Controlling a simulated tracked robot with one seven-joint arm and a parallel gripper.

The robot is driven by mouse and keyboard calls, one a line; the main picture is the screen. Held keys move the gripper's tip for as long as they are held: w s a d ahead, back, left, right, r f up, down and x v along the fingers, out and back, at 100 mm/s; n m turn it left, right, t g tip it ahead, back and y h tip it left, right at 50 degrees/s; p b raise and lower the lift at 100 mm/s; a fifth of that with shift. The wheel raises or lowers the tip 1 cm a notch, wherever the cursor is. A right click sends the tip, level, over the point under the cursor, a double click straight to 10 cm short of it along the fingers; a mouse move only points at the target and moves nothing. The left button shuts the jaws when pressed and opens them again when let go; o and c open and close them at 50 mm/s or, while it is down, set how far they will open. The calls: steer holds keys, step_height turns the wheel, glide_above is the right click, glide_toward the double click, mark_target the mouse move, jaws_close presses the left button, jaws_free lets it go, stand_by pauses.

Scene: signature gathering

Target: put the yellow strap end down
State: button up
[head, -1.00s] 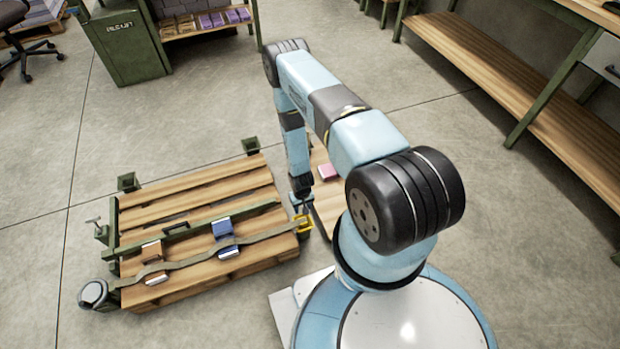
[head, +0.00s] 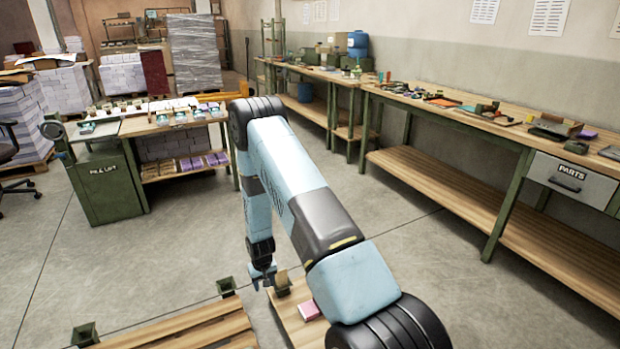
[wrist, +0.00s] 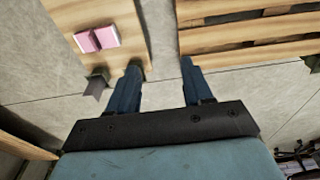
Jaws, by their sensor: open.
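My gripper (wrist: 161,72) is open in the wrist view, with only bare grey floor showing between its fingertips. In the head view my gripper (head: 263,280) hangs low, near the right side of the slatted wooden pallet (head: 205,325). The pallet also shows at the top right of the wrist view (wrist: 245,38). The yellow strap end is in neither current view. The strap and the part of the pallet it lay across are outside the head view's lower edge.
A low wooden board (head: 290,318) with pink blocks (head: 309,310) lies right of the pallet. A green post bracket (head: 226,287) stands at the pallet's corner. A long workbench (head: 470,120) runs along the right wall. Open concrete floor lies between.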

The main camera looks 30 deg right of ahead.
step_height(320, 180, up, 21)
steer(key=w+t, duration=0.1)
steer(key=w, duration=0.1)
steer(key=s+r+t, duration=0.1)
steer(key=s+r, duration=0.2)
steer(key=r, duration=0.7)
steer(key=s+r, duration=0.3)
steer(key=r, duration=0.7)
steer(key=s+r+t, duration=0.1)
steer(key=s+r, duration=1.2)
steer(key=r, duration=0.1)
steer(key=s+r, duration=0.3)
steer(key=s, duration=0.5)
steer(key=s+d+r+t, duration=0.1)
steer(key=s+r, duration=0.2)
steer(key=s, duration=0.6)
steer(key=shift+s+d+r, duration=0.2)
steer(key=shift+r, duration=0.1)
steer(key=shift+c, duration=0.7)
